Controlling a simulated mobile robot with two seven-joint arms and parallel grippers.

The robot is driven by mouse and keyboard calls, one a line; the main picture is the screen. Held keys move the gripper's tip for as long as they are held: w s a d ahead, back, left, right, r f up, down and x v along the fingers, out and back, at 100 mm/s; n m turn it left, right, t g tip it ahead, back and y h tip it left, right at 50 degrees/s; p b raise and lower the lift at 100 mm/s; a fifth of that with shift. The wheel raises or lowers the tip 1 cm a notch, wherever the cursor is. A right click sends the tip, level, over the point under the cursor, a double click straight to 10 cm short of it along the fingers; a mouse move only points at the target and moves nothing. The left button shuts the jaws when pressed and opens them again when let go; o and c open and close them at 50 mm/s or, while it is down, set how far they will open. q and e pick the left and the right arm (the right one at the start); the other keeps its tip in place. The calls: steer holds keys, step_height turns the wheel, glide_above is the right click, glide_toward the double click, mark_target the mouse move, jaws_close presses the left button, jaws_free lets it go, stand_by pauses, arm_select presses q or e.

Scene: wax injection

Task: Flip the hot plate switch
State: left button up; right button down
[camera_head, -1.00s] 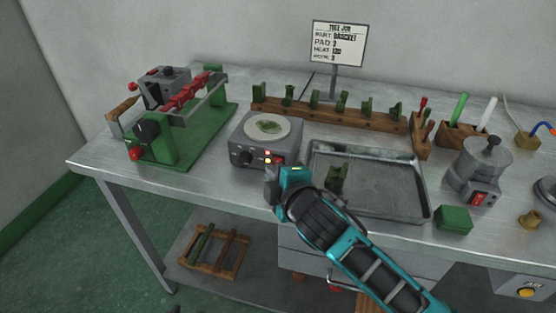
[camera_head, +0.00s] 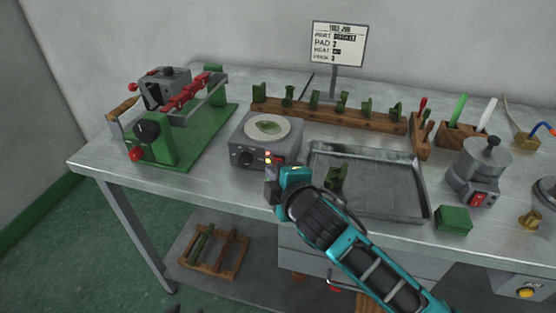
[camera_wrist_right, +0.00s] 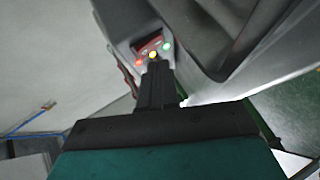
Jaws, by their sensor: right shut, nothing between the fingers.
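The hot plate (camera_head: 248,138) is a grey box with a round pale top and a green-patterned disc on it, left of the tray. Its front has a dark knob (camera_head: 245,158), small lit lamps (camera_head: 267,154) and a red switch (camera_head: 279,160). My right gripper (camera_head: 270,170) is shut and empty, its fingertips at the front panel just below the lamps and switch. In the right wrist view the shut fingers (camera_wrist_right: 155,85) point at the panel, close under the lit lamps and red switch area (camera_wrist_right: 149,44). Contact and the switch's position cannot be told. My left gripper is not in view.
A metal tray (camera_head: 385,212) lies right of the hot plate, partly behind my right arm. A green-based machine (camera_head: 205,140) stands to the left. A wooden rack (camera_head: 330,118) with green pieces is behind. A grey pot (camera_head: 478,172) and green block (camera_head: 453,219) are at the right.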

steer(key=shift+w+d, duration=0.15)
steer(key=shift+w, duration=0.2)
steer(key=shift+w+d+r+p, duration=0.1)
steer(key=shift+w+p, duration=0.15)
steer(key=shift+p, duration=0.15)
stand_by(0.3)
stand_by(0.4)
steer(key=shift+s+a+p, duration=0.25)
steer(key=shift+s+p, duration=0.1)
steer(key=shift+s, duration=0.35)
steer(key=shift+s, duration=0.1)
steer(key=shift+s+a+f+p, duration=0.15)
steer(key=shift+s+a, duration=0.1)
steer(key=shift+s, duration=0.5)
steer(key=shift+s+a+f+p, duration=0.1)
steer(key=shift+s+a+p, duration=0.15)
steer(key=shift+s, duration=0.5)
steer(key=shift+s+a+f+p, duration=0.15)
steer(key=shift+s+a, duration=0.1)
steer(key=shift+s, duration=0.5)
